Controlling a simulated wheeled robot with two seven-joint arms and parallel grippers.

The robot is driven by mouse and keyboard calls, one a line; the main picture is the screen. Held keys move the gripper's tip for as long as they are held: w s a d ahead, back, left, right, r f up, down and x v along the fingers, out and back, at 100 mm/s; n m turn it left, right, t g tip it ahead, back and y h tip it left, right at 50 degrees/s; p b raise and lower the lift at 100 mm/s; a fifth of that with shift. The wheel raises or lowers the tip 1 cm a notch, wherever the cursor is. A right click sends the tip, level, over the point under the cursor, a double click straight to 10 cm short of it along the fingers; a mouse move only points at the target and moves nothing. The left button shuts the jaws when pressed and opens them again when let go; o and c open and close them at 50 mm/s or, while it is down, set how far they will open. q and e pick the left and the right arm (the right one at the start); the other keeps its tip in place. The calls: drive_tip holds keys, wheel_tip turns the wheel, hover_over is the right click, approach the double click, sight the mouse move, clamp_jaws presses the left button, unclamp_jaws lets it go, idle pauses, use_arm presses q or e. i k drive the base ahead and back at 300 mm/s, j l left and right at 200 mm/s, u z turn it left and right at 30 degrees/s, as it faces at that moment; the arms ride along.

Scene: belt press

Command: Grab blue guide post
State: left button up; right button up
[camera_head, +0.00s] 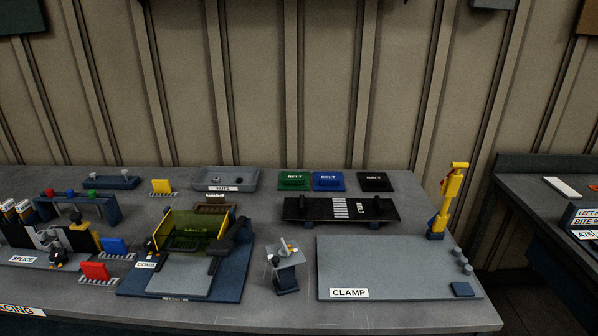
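No thing in view is labelled as a guide post. A blue-topped peg (70,191) stands between a red one and a green one on a dark blue rack (110,211) at the left of the table. A separate upright blue block (115,246) sits on a comb-like base near the SPLICE station, with a similar red block (95,271) in front of it. I cannot tell from this view which blue piece is the guide post. Neither of my grippers shows in the head view.
The COMB fixture (135,280) with a yellow see-through guard stands left of centre. A CLAMP plate (400,265) lies at the right, with a tall yellow tool (447,200) behind its right side. A black belt bed (310,209) and a NUTS tray (246,182) stand further back.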

sight(285, 283)
drive_tip(key=i+l, duration=0.15)
drive_tip(key=l, duration=0.25)
drive_tip(key=i+l, duration=0.15)
drive_tip(key=l, duration=0.25)
drive_tip(key=i+l+u, duration=0.1)
drive_tip(key=l, duration=0.25)
drive_tip(key=i+l, duration=0.2)
drive_tip(key=l, duration=0.2)
